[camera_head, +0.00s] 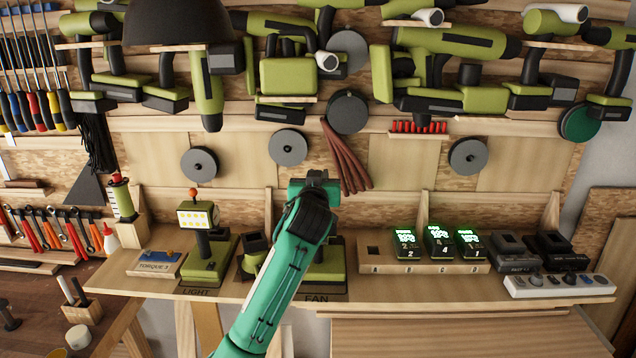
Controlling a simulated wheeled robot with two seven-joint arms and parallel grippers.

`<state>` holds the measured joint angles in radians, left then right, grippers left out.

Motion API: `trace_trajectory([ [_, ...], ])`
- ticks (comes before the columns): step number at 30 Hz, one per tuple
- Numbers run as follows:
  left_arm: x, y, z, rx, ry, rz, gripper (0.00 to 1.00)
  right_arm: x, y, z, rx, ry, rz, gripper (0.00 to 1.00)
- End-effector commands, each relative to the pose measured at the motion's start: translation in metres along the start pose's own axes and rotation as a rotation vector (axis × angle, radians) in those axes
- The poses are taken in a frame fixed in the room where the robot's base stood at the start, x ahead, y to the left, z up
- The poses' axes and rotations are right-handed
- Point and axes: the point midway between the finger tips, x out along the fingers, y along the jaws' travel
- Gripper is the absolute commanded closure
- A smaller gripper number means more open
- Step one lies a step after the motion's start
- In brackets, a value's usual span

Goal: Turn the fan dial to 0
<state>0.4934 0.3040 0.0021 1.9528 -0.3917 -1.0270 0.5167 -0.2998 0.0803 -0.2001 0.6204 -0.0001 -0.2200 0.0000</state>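The fan's place is marked by the "FAN" label (317,298) on the bench shelf's front edge. A green and dark base (332,272) shows above that label, mostly behind my arm. I cannot make out the dial or its setting; the arm covers much of this spot. My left arm, teal and black, rises from the bottom left of centre and reaches up across the fan. Its dark end with the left gripper (318,180) is in front of the back wall, above the fan base. The fingers are not clear, so their opening cannot be told. My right gripper is out of view.
A work light (197,218) stands left of the arm, beside a torque box (153,263). A wooden block (378,266) with lit modules and a power strip (560,285) stand to the right. Green power tools hang above. Free room on the shelf is narrow.

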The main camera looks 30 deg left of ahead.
Motion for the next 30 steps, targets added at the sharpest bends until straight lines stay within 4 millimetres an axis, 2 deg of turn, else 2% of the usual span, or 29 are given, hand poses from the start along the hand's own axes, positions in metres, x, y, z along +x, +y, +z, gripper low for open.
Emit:
trace_trajectory([
  [1,0.000,0.002,0.004,-0.010,0.001,-0.037,1.00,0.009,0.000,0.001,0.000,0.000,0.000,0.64],
  [8,0.000,0.003,0.006,-0.008,0.005,-0.242,1.00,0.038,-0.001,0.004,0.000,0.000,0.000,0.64],
  [21,0.000,0.002,0.006,-0.004,0.017,-0.661,1.00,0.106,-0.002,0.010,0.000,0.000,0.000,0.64],
  [30,0.001,0.001,0.003,-0.001,0.026,-0.948,1.00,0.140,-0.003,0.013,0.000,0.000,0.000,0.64],
])
